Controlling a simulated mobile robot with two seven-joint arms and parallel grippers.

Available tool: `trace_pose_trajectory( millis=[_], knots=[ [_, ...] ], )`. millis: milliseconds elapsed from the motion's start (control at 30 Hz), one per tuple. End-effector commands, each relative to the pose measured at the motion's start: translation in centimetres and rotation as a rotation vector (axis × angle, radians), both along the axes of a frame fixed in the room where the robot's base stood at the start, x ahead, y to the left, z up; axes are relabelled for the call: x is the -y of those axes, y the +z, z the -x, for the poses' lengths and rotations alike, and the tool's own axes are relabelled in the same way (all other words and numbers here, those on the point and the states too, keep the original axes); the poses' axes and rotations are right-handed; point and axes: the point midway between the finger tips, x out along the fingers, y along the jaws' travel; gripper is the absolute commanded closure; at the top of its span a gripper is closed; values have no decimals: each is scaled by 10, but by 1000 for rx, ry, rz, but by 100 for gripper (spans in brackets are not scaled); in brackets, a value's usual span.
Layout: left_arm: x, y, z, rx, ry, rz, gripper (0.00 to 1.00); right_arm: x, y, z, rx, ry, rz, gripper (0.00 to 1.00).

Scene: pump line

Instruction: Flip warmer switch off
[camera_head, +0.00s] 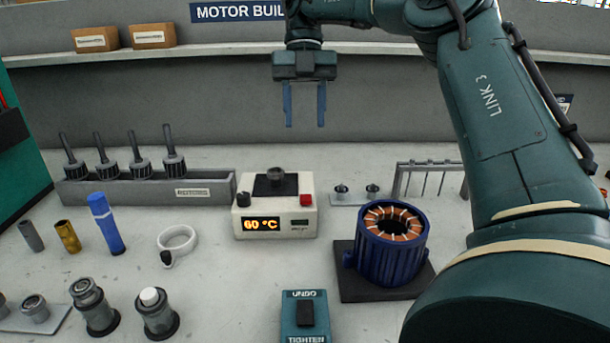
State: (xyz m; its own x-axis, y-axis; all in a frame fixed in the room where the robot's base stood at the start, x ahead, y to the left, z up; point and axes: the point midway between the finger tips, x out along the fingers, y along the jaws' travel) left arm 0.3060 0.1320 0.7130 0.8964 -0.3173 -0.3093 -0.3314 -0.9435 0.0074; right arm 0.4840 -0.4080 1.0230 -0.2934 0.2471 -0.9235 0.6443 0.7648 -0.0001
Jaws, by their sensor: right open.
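The warmer (276,222) is a small white box in the middle of the bench, with an orange display reading 60 °C. A red switch (306,200) sits at its right and a black knob (244,199) at its left. A dark plate with a grey round part (275,177) is on its top. My right gripper (305,122) points down, open and empty, above and behind the warmer, apart from it. My left gripper is not in view.
A blue motor stator (382,262) stands on a dark base right of the warmer. A grey bin of rotors (147,191) is at the left. A teal UNDO/TIGHTEN block (305,325) is in front. A white ring clamp (182,241) lies to the left.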

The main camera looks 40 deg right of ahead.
Motion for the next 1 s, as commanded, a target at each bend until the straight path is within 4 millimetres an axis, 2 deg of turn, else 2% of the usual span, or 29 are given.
trace_pose_trajectory(
  millis=[167,467,600,800,1000],
  knots=[
    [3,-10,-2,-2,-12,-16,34,-4,-17,5,-2,3,-2,58],
    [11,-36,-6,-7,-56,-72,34,-19,-75,24,-2,3,-3,58],
    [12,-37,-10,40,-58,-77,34,-25,-97,31,-2,3,-3,58],
    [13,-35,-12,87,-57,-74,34,-31,-117,37,0,1,-2,58],
    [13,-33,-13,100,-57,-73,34,-32,-121,39,1,0,-1,58]
  ],
)
